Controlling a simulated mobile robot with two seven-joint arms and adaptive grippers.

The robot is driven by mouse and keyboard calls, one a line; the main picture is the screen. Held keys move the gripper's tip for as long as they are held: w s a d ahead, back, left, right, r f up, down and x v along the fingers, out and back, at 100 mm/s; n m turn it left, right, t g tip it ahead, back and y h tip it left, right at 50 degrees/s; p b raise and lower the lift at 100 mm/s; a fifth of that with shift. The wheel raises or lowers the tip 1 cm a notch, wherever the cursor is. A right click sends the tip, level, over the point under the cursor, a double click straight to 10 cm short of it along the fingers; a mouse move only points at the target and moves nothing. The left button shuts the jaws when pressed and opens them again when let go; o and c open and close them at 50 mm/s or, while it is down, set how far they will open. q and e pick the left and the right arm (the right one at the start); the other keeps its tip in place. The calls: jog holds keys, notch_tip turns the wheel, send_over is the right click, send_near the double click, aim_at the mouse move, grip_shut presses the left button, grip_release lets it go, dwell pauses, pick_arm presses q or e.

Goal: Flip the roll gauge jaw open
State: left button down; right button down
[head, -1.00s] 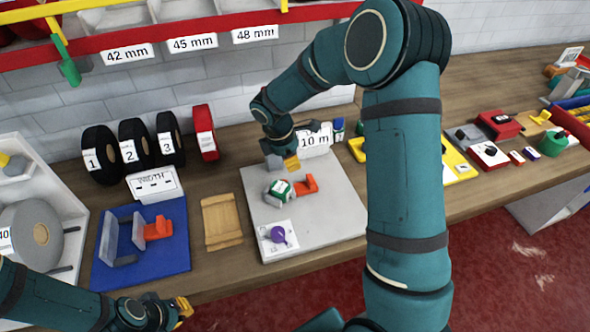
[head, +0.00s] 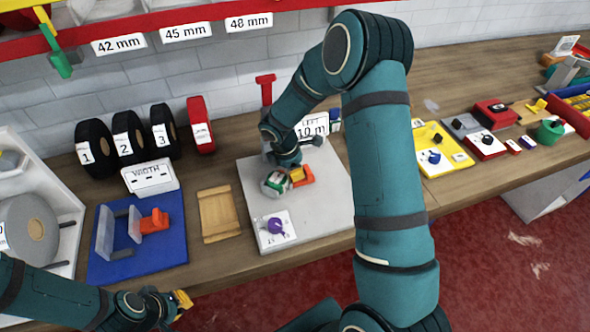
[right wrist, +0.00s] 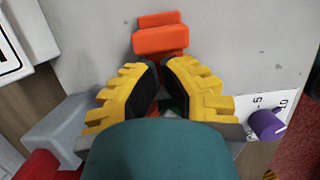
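On the grey base plate (head: 325,212), an orange jaw-like block (head: 308,176) lies beside a green, red and white piece (head: 271,185). The orange block (right wrist: 160,36) shows just past my fingertips in the right wrist view. My right gripper (head: 297,177) is low over this spot; its yellow fingers (right wrist: 160,72) have their tips close together, and the contact is hidden. My left gripper (head: 182,302) is at the front edge, away from both.
A purple knob (head: 275,225) on a scale card stands at the front of the grey plate. A wooden board (head: 219,214) lies between the plates. Black rolls (head: 128,138) and a red roll stand behind. Coloured fixtures stand at the right.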

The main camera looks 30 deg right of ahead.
aim_at(304, 168)
jog(key=d, duration=0.2)
jog(key=s+d, duration=0.1)
jog(key=d, duration=0.2)
jog(key=shift+s, duration=0.1)
jog(key=shift+r+p, duration=0.15)
jog(key=shift+p, duration=0.15)
jog(key=p+v, duration=0.5)
jog(key=v, duration=0.4)
jog(key=shift+r+p, duration=0.1)
jog(key=shift+p, duration=0.2)
jog(key=shift+a+r, duration=0.1)
jog(key=shift+r, duration=0.2)
jog(key=shift+f, duration=0.1)
